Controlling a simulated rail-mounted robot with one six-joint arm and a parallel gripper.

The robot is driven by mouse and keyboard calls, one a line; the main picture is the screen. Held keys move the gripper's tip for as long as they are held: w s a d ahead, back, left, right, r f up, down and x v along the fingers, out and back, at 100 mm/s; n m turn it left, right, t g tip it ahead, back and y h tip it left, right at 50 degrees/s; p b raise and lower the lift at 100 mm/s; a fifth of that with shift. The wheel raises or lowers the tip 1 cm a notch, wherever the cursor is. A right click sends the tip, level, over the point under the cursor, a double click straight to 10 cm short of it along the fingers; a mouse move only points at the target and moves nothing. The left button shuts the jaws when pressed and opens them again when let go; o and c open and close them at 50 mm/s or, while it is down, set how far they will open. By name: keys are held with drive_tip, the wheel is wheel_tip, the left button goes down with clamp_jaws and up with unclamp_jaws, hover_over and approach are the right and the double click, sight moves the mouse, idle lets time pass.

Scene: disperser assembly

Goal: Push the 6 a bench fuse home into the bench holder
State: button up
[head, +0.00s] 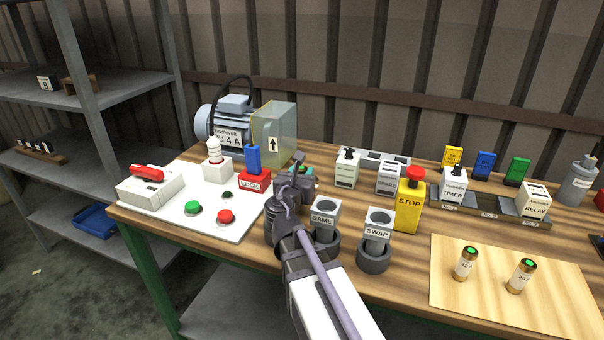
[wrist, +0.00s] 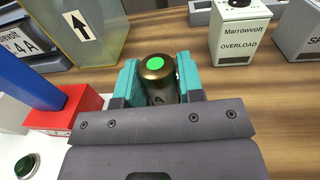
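A brass-coloured fuse with a green dot on its cap (wrist: 156,72) stands upright between the teal fingers of my gripper (wrist: 158,80). Both fingers appear closed against its sides. Only the letter "A" of its label shows, so I cannot read the rating. In the head view my gripper (head: 302,174) is low over the bench, right of the red LOCK block (head: 252,181), and my arm mostly hides the fuse. The bench holder is not distinguishable; the fuse's lower end is hidden by my gripper, so I cannot tell how deep it sits.
SAME (head: 325,213) and SWAP (head: 378,223) stands are close to the right of my arm. The grey-green box (head: 273,138) and motor (head: 225,122) stand behind. A yellow STOP post (head: 410,200) and two fuses (head: 465,262) on a pale board (head: 560,305) are farther right.

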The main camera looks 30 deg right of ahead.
drive_tip(key=o, duration=0.4)
drive_tip(key=shift+s+f, duration=0.55)
drive_tip(key=shift+r, duration=0.1)
drive_tip(key=r+p, duration=1.1)
drive_tip(key=shift+w, duration=0.5)
